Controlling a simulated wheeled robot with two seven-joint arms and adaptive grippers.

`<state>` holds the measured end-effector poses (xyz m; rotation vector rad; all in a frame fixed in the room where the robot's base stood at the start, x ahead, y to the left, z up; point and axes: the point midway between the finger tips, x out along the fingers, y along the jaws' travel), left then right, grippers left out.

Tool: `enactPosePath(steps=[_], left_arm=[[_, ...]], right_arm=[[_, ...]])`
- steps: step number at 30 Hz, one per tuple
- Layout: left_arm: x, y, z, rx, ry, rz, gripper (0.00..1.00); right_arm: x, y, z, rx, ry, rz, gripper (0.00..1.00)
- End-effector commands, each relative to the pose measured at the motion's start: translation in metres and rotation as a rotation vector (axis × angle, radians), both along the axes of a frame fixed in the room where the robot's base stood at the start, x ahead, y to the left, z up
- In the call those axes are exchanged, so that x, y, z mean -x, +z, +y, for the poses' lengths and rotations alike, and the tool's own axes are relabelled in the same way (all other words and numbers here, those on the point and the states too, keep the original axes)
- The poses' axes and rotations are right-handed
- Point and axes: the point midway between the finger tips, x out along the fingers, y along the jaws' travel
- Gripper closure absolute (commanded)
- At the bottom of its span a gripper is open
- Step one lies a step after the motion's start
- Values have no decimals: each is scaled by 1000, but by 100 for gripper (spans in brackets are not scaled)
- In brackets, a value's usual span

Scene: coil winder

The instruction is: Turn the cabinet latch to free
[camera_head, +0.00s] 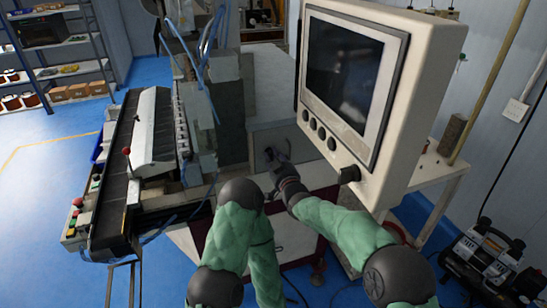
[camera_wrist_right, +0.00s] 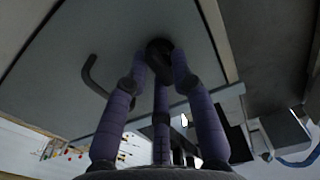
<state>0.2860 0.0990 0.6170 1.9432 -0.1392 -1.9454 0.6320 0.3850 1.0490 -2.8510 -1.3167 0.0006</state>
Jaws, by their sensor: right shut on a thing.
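My right gripper (camera_head: 276,160) reaches the grey cabinet panel (camera_head: 268,138) below the monitor. In the right wrist view its three purple fingers close (camera_wrist_right: 158,58) around a dark round knob (camera_wrist_right: 159,45) on the grey panel (camera_wrist_right: 115,35), which looks like the latch. The fingers hide most of the knob, and I cannot tell which way it is turned. A dark bent handle (camera_wrist_right: 94,80) sticks out of the panel to the left of the fingers. My left arm is folded at the bottom of the head view, and its gripper does not show.
A cream monitor housing (camera_head: 425,75) hangs close above and right of my right arm. The winder's black bed (camera_head: 113,190) lies at the left. A compressor (camera_head: 490,260) stands at the lower right. Blue floor (camera_head: 45,165) is open at the left.

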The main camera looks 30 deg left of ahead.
Motion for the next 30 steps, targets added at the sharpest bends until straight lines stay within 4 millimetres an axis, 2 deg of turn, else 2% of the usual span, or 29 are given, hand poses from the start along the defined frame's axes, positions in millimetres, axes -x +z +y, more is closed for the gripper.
enactPosePath(steps=[11, 30], left_arm=[[0, -8, 0, 0, 0, 0, 60], [0, -29, 0, 0, 0, 0, 60]], right_arm=[[-2, -1, -2, -86, -3, 98, 100], [-4, -5, -3, -466, -4, 545, 100]])
